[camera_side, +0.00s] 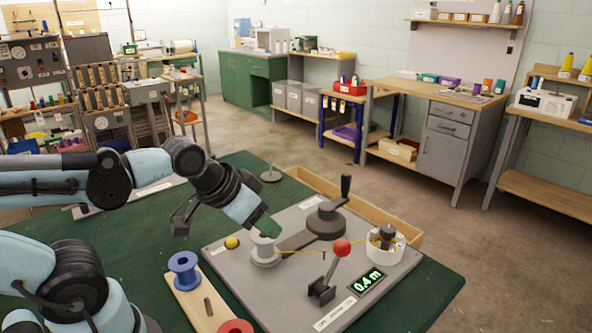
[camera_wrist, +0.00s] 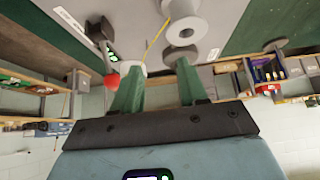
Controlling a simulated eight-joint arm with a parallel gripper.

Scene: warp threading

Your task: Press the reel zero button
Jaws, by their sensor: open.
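A yellow round button (camera_side: 232,242) sits at the left corner of the grey winding plate (camera_side: 237,263); I cannot read a label naming it. A green display (camera_side: 367,282) reads 0.4 m at the plate's front right; it also shows in the wrist view (camera_wrist: 112,54). My gripper (camera_side: 262,226) hangs tilted just above the white spool (camera_side: 265,250), to the right of the yellow button. In the wrist view its two green fingers (camera_wrist: 160,68) are apart with nothing held between them. The yellow button cannot be made out in the wrist view.
A blue spool (camera_side: 184,268) and a red spool (camera_side: 236,327) sit on a wooden strip to the left. Green tabletop is clear at front right.

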